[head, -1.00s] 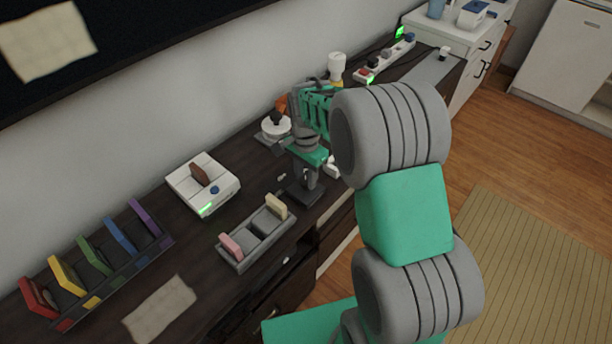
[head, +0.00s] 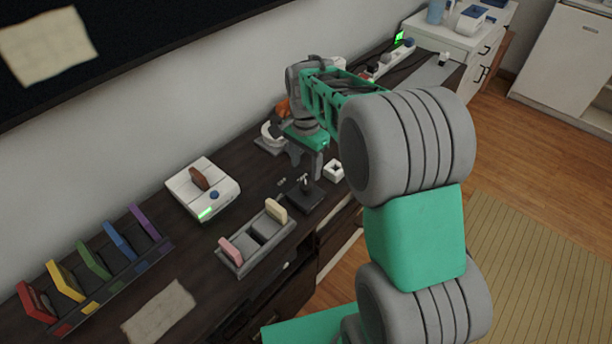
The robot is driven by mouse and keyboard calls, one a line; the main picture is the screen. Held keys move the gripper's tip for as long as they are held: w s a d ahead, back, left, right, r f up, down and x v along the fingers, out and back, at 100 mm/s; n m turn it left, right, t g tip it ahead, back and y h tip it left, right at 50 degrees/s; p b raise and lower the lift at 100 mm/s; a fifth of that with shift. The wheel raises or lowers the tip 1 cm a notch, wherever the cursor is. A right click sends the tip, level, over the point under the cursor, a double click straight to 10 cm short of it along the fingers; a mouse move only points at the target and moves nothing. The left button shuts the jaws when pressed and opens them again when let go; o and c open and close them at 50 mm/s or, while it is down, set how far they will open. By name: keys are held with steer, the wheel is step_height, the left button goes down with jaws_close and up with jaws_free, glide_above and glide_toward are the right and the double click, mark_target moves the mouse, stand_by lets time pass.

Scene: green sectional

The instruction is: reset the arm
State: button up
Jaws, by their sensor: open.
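My gripper (head: 306,166) shows in the head view at the end of my green and grey arm. It hangs above the dark sideboard (head: 150,205), pointing down, with its jaws open and nothing visible between them. Below it is a small dark stand (head: 304,196) with a short upright piece on it. The gripper is apart from this stand. My arm hides part of the sideboard's far right side.
Near the gripper are a grey tray (head: 258,243) with pink and cream pieces, a white device (head: 186,203) with a brown piece, and a small white block (head: 334,171). A rack (head: 118,280) of several coloured pieces stands at the left. A power strip (head: 385,68) lies behind.

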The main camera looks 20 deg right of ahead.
steer(key=shift+r, duration=0.55)
steer(key=n, duration=0.4)
steer(key=shift+w+f, duration=0.2)
steer(key=shift+w, duration=0.1)
steer(key=s+f+n, duration=0.4)
steer(key=s, duration=0.1)
steer(key=shift+s+f+g, duration=0.15)
steer(key=shift+f+g, duration=0.25)
steer(key=s+r+n+t+p, duration=0.1)
steer(key=s+r+n+t, duration=0.35)
steer(key=s, duration=1.05)
step_height(320, 180, up, 7)
steer(key=w, duration=0.1)
steer(key=shift+w+a+m+p, duration=0.3)
steer(key=shift+m+p, duration=0.15)
steer(key=shift+r+g, duration=0.1)
steer(key=shift+g, duration=0.15)
